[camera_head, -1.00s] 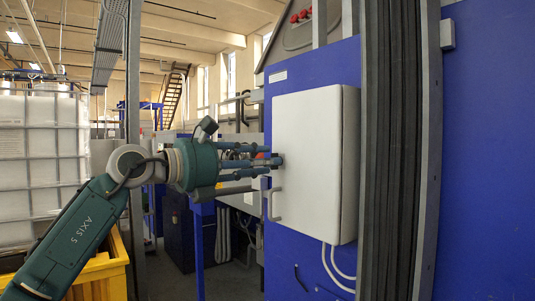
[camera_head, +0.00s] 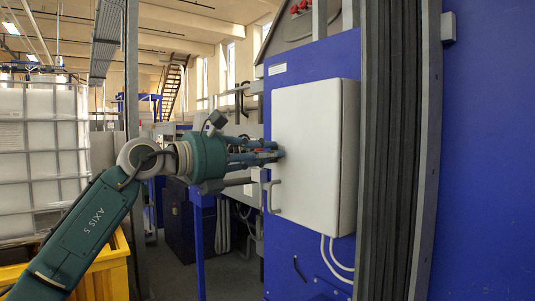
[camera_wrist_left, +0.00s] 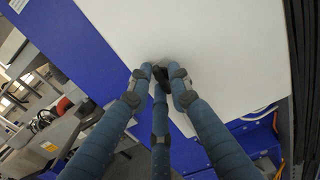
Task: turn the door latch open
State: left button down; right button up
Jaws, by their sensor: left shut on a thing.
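A white cabinet door (camera_head: 308,150) stands closed on a blue panel, with a grey bar handle (camera_head: 268,197) low on its left side. My left gripper (camera_head: 279,154) reaches in from the left, with its fingertips at the door's left edge. In the left wrist view my left gripper (camera_wrist_left: 160,76) has its blue fingers drawn together around a small dark latch (camera_wrist_left: 161,73) on the white door. The fingers cover most of the latch, so its exact angle cannot be told. My right gripper is in neither view.
A grey post with dark ribbed strips (camera_head: 393,150) stands right of the cabinet. A white caged tank (camera_head: 42,160) and a yellow bin (camera_head: 105,270) stand at the left. Pale hoses (camera_head: 335,262) hang below the cabinet.

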pick_arm(q)
jog(key=shift+a+r, duration=0.1)
jog(key=m, duration=1.7)
jog(key=shift+s+r+p, duration=0.2)
jog(key=shift+r+p, duration=0.05)
jog(key=shift+p, duration=0.1)
jog(key=shift+m, duration=0.4)
jog(key=c, duration=1.8)
grip_release()
jog(key=shift+d, duration=0.2)
jog(key=shift+o, duration=0.2)
jog(key=shift+f, duration=0.1)
jog(key=shift+f, duration=0.15)
